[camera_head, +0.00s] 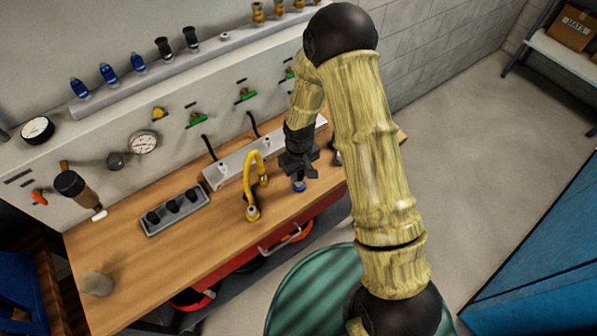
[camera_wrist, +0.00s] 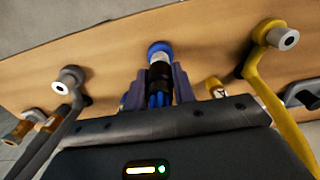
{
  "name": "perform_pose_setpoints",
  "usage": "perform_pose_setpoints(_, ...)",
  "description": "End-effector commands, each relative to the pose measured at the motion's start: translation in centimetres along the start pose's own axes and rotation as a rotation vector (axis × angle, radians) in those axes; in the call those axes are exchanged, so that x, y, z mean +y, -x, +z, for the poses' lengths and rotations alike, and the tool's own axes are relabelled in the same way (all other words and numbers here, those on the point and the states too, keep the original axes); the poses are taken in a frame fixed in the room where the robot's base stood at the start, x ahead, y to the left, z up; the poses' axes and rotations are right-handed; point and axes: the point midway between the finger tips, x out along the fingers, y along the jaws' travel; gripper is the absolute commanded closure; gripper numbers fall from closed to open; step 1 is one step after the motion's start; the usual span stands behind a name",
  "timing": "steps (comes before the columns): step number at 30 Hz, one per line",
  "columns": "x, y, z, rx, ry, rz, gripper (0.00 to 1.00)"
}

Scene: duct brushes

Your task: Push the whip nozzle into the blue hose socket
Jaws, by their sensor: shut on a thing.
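My gripper (camera_head: 300,172) points down over the wooden bench, right of the yellow hose. In the wrist view, my gripper (camera_wrist: 163,78) is shut on the whip nozzle (camera_wrist: 159,78), which has a black body and blue strands toward my palm. The blue hose socket (camera_wrist: 159,47) is a blue ring in line with the nozzle, just beyond the fingertips. A pale band shows between the ring and the black body; I cannot tell how deep the nozzle sits. In the head view, a bit of blue (camera_head: 299,185) shows below my fingers; the rest is hidden.
A yellow hose (camera_head: 252,180) arches close to the left; its open end also shows in the wrist view (camera_wrist: 284,39). A grey hose end (camera_wrist: 70,80) stands on the other side. A grey tray (camera_head: 175,208) with black pieces lies on the bench.

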Motion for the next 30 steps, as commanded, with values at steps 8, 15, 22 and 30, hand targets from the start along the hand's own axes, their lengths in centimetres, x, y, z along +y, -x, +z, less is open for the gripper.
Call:
perform_pose_setpoints(8, 0.0, -0.4, 0.0, 0.000, 0.000, 0.000, 1.00)
perform_pose_setpoints(15, 0.0, -0.8, 0.0, 0.000, 0.000, 0.000, 1.00)
perform_pose_setpoints(22, 0.0, -1.0, 0.0, 0.000, 0.000, 0.000, 0.66)
perform_pose_setpoints(30, 0.0, -1.0, 0.0, 0.000, 0.000, 0.000, 0.49)
